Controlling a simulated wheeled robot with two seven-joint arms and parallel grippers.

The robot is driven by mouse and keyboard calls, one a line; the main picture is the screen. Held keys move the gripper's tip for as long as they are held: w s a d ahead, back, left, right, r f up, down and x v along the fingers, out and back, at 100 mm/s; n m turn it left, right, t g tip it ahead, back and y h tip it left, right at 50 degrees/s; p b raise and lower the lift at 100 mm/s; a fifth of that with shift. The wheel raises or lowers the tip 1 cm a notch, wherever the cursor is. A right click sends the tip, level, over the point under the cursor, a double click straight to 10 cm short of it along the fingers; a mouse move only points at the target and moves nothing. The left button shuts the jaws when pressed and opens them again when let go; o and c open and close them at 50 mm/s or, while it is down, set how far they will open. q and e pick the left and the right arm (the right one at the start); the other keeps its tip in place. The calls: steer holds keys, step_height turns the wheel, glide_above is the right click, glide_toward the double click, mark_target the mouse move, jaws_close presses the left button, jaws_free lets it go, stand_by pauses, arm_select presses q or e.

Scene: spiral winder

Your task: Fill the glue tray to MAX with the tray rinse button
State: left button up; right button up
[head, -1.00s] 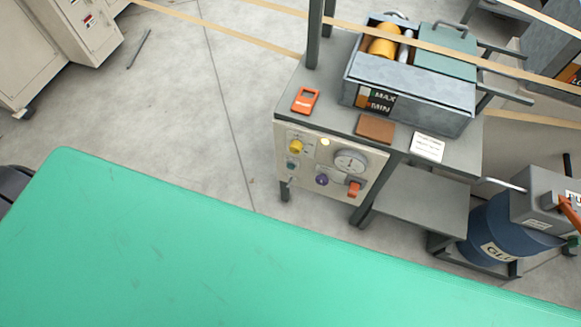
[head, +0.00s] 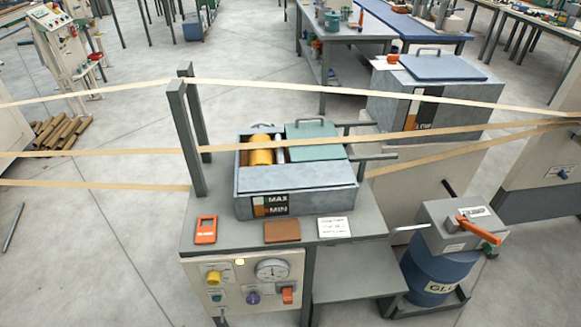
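The glue tray (head: 320,202) is a grey metal box on a stand in the middle of the head view. Its front has a black label with MAX above MIN (head: 277,204) and a narrow coloured strip (head: 258,206). I cannot read the fill level. A yellow roller (head: 261,157) shows in its open left part; a green lid (head: 314,150) covers the right. The control panel (head: 235,287) below has a yellow knob (head: 214,277), a green button (head: 217,297), a purple button (head: 253,298) and a red switch (head: 287,296). Their lettering is too small to read. Neither gripper shows.
A dial gauge (head: 272,270) and a lit lamp (head: 239,262) are on the panel. An orange device (head: 206,230) and a brown block (head: 282,232) lie on the stand. A blue glue drum (head: 436,272) stands right. Tan strips (head: 120,153) cross the view.

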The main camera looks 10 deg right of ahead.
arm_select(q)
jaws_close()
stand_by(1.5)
